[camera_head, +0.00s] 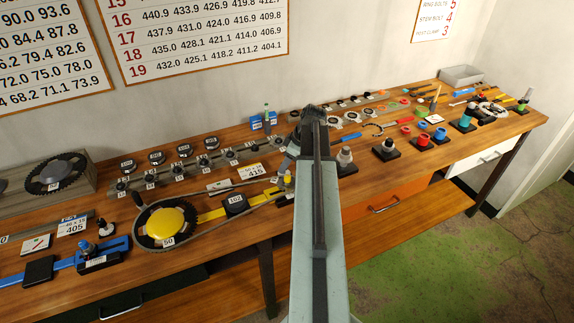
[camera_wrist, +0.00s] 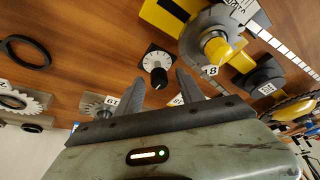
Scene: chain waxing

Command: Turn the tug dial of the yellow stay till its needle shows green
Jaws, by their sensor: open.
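The yellow stay (camera_head: 212,215) lies on the bench, with a chainring (camera_head: 145,222) around a yellow hub at its left end. In the wrist view, its yellow end (camera_wrist: 165,12) stands beside a grey cog marked 18. A white graduated dial (camera_wrist: 150,57) on a black square base, apparently the tug dial, has a black knob (camera_wrist: 158,80). My gripper (camera_wrist: 164,78) is open, and the knob appears between its fingertips, not gripped. In the head view my arm hides the dial. A small white gauge plate (camera_head: 219,185) lies behind the stay; its needle's colour is too small to tell.
A blue stay (camera_head: 62,264) lies at left. A rail of cogs (camera_head: 190,165) runs behind the yellow stay. Black-based holders (camera_head: 384,149) stand to the right. A dark ring (camera_wrist: 28,52) and a toothed cog (camera_wrist: 20,100) lie left in the wrist view, with bare wood between.

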